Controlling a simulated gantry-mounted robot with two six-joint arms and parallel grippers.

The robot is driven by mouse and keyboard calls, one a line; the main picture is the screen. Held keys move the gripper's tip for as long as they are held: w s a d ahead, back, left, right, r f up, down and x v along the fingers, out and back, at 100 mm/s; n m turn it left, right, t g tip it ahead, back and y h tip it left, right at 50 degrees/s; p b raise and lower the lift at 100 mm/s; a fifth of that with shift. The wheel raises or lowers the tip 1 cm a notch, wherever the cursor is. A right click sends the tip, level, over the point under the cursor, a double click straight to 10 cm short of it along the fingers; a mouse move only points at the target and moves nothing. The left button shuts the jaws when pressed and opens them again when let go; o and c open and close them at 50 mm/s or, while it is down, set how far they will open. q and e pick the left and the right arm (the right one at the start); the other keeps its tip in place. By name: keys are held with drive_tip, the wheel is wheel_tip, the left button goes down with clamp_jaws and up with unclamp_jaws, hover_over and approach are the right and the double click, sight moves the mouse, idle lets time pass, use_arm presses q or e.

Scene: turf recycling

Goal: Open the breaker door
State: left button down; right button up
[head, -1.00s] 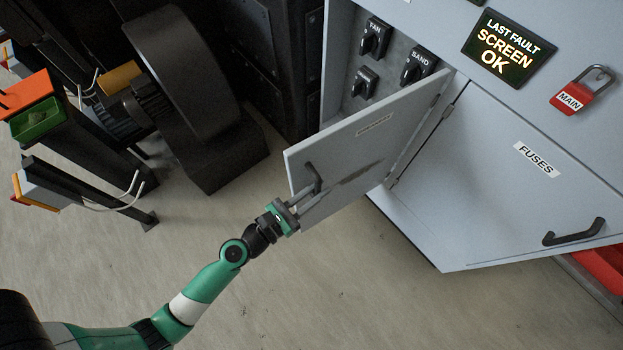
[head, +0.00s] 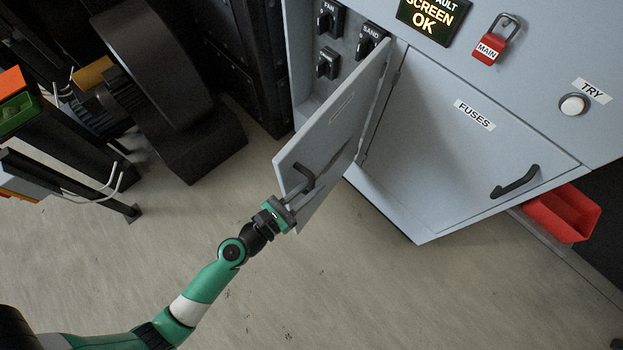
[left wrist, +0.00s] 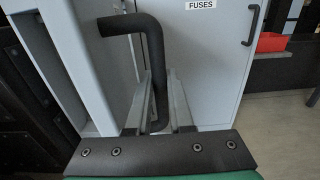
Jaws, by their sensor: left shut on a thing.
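The breaker door (head: 337,125) is a grey panel that stands swung well out from the cabinet, with switches marked FAN (head: 329,20) and SAND (head: 371,40) showing behind it. Its dark bent handle (head: 306,181) is near the door's free edge. My left gripper (head: 292,197) is shut on this handle. In the left wrist view the handle (left wrist: 152,60) passes between the two grey fingers (left wrist: 160,100). My right gripper is not in view.
The closed FUSES door (head: 460,150), with its own handle (head: 516,182), is right of the open door. A red MAIN padlock (head: 488,48), a TRY button (head: 572,105) and a red bin (head: 563,213) are farther right. Dark machinery (head: 170,80) stands left. Floor in front is clear.

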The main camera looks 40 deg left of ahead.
use_arm(q)
drive_tip(key=c, duration=0.8)
unclamp_jaws()
drive_tip(key=shift+w, duration=0.1)
drive_tip(key=s+b, duration=0.1)
drive_tip(key=s, duration=0.3)
drive_tip(key=s+a, duration=0.1)
drive_tip(key=s, duration=0.2)
drive_tip(key=s+b, duration=0.1)
drive_tip(key=s, duration=0.3)
drive_tip(key=shift+s+a+b, duration=0.3)
drive_tip(key=shift+a, duration=0.05)
